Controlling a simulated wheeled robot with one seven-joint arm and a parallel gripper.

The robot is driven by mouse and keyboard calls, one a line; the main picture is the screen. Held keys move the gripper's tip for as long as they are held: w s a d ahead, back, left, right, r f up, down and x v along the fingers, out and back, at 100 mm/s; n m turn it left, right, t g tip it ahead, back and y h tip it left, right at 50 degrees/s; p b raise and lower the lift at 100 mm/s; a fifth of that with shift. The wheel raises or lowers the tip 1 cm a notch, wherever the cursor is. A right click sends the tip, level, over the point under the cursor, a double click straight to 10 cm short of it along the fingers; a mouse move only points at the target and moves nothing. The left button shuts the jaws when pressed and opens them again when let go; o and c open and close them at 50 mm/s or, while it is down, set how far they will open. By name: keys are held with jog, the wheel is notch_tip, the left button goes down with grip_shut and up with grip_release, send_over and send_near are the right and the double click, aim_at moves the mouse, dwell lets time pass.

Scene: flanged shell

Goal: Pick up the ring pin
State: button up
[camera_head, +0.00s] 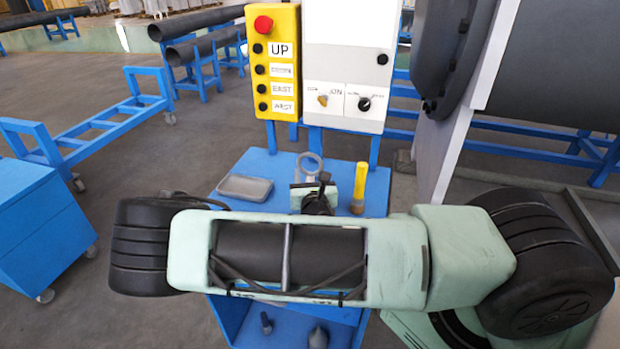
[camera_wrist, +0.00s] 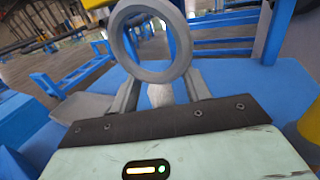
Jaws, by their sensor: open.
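The ring pin (camera_head: 309,154) is grey, with a large round eye at its top. It stands upright on the blue table, beyond my gripper (camera_head: 313,186) in the head view. In the wrist view the ring pin (camera_wrist: 151,77) rises in front of my gripper (camera_wrist: 163,84). The two fingers are apart, one on each side of its pale lower part, below the eye. I cannot tell whether either finger touches it. The base of the pin is hidden by my gripper.
A shallow grey tray (camera_head: 245,187) lies left on the blue table (camera_head: 281,166). A yellow-handled tool (camera_head: 359,181) stands close on the right. A yellow button box (camera_head: 276,62) and a white control panel (camera_head: 350,66) rise behind. Dark parts (camera_head: 318,337) sit on the lower shelf.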

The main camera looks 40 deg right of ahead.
jog(key=shift+w+d, duration=0.3)
jog(key=shift+w, duration=0.2)
grip_shut()
